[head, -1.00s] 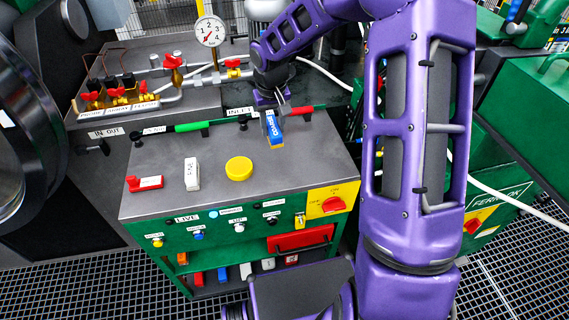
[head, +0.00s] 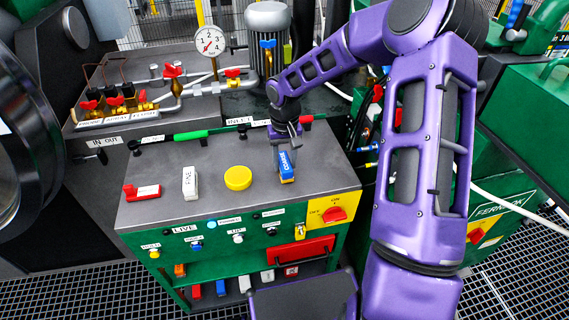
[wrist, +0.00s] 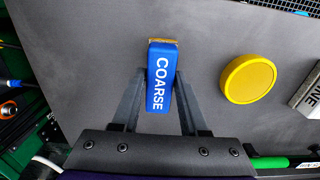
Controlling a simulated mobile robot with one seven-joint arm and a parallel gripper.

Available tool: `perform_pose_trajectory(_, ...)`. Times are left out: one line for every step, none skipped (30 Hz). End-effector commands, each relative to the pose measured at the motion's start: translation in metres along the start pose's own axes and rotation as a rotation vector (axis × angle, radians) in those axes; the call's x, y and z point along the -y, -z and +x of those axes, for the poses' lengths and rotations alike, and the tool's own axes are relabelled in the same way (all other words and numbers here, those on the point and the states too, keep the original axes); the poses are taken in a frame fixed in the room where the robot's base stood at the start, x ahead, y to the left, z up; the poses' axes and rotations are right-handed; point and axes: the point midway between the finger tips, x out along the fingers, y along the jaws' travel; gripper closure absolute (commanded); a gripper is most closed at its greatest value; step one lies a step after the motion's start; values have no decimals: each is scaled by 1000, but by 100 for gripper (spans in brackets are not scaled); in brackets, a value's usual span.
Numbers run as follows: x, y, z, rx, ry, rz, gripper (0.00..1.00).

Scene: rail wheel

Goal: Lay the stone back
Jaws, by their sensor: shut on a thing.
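The blue stone marked COARSE (head: 287,168) is upright on or just above the grey bench top (head: 215,160), right of the yellow round disc (head: 238,178). I cannot tell whether it touches the surface. My gripper (head: 285,150) is shut on it. In the wrist view the stone (wrist: 160,80) stands between my two dark fingers, with a tan strip at its far end. The pale stone marked FINE (head: 190,182) lies left of the disc; part of it also shows at the right edge of the wrist view (wrist: 307,92).
A red block with a white label (head: 142,192) lies at the bench's left. A green-handled bar (head: 190,135) lies along the back edge. Valves and a gauge (head: 207,41) stand behind. The bench top around the stone is clear.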

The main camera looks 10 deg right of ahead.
Motion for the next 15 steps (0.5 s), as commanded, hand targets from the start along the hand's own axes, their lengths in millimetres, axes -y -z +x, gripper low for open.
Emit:
perform_pose_trajectory(0,0,5,0,0,-1,100)
perform_pose_trajectory(0,0,6,-1,0,-1,100)
perform_pose_trajectory(0,0,6,-2,0,-1,100)
perform_pose_trajectory(0,0,5,-2,0,-1,100)
perform_pose_trajectory(0,0,5,-2,0,0,100)
perform_pose_trajectory(0,0,5,-2,0,0,100)
perform_pose_trajectory(0,0,6,-1,0,0,55)
perform_pose_trajectory(0,0,6,-1,0,0,50)
perform_pose_trajectory(0,0,6,-1,0,-1,43)
perform_pose_trajectory(0,0,6,-1,0,-1,37)
perform_pose_trajectory(0,0,6,-1,0,-1,32)
perform_pose_trajectory(0,0,6,-1,0,0,27)
perform_pose_trajectory(0,0,6,-1,0,-1,27)
perform_pose_trajectory(0,0,5,-1,0,-1,27)
perform_pose_trajectory(0,0,5,-1,0,-1,27)
